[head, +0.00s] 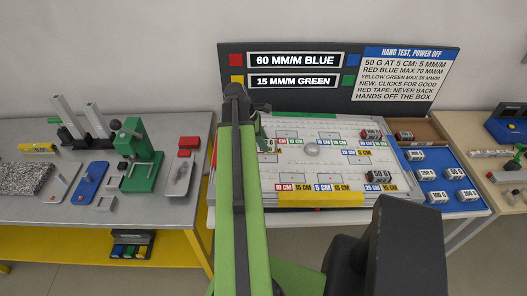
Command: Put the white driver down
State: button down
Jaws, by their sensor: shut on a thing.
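My green arm reaches forward over the left part of the white board (340,133). My gripper (267,145) shows only in part beside the arm, low over the board's left side, and is shut. Most of it is hidden behind my arm. I cannot make out the white driver clearly; what lies between the jaws is hidden or too small to see. A round grey knob (311,150) is in the middle of the board, to the right of the gripper.
Labelled weights stand on the board and in the blue tray (425,180) at right. A sign panel (300,98) rises behind. The left table (120,212) holds a green press (142,160), a blue plate (90,182) and a grey plate (180,176). The board's yellow front strip (320,199) is clear.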

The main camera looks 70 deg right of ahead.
jog(key=shift+f+b, duration=2.4)
jog(key=shift+f, duration=0.2)
